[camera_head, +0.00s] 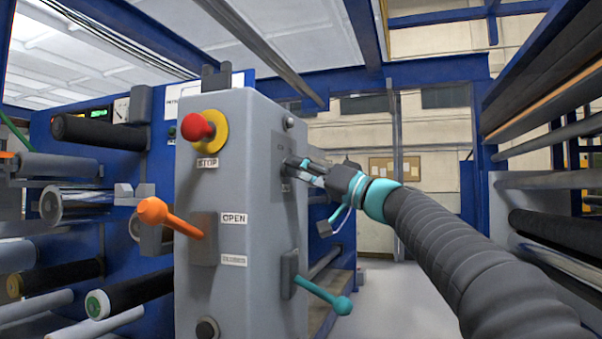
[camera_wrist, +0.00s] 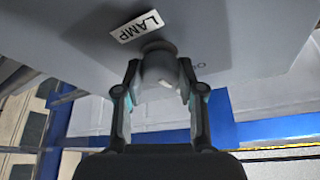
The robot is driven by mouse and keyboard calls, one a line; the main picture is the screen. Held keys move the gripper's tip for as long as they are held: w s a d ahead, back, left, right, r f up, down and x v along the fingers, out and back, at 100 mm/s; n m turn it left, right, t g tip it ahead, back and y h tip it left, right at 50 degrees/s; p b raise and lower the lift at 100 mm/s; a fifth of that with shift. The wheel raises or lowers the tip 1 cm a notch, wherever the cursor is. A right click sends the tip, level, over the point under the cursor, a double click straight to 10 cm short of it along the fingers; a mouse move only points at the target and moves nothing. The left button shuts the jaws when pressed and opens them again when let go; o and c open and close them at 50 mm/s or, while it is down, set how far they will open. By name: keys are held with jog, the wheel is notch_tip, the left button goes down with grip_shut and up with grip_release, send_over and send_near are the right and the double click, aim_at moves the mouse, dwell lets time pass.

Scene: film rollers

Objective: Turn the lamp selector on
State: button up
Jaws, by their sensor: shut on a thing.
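The lamp selector (camera_wrist: 158,68) is a grey knob on the side face of the grey control column (camera_head: 240,250). A white LAMP label (camera_wrist: 138,27) sits beside it in the wrist view. My gripper (camera_wrist: 160,85) is shut on the knob, with one finger on each side. In the head view my gripper (camera_head: 296,164) reaches the column's right face from the right, and its fingers hide most of the knob. I cannot read the knob's setting in either view.
A red stop button (camera_head: 197,127) on a yellow ring and an orange lever (camera_head: 165,214) are on the column's front. A teal lever (camera_head: 325,296) sticks out below my gripper. Rollers (camera_head: 100,131) stand at the left and right. The floor (camera_head: 395,300) behind is clear.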

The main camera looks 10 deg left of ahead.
jog(key=m+t+h+p, duration=0.1)
jog(key=m, duration=0.2)
jog(key=m+t+h+p, duration=0.1)
jog(key=m+p, duration=0.1)
jog(key=m, duration=0.2)
jog(key=m+h+p, duration=0.1)
jog(key=m, duration=0.2)
jog(key=shift+r+t+h, duration=0.15)
jog(key=shift+t+h, duration=0.25)
jog(key=shift+m, duration=0.4)
jog(key=o, duration=1.1)
jog(key=shift+o, duration=0.2)
jog(key=v, duration=1.2)
jog(key=shift+s+a, duration=0.1)
jog(key=shift+s, duration=0.05)
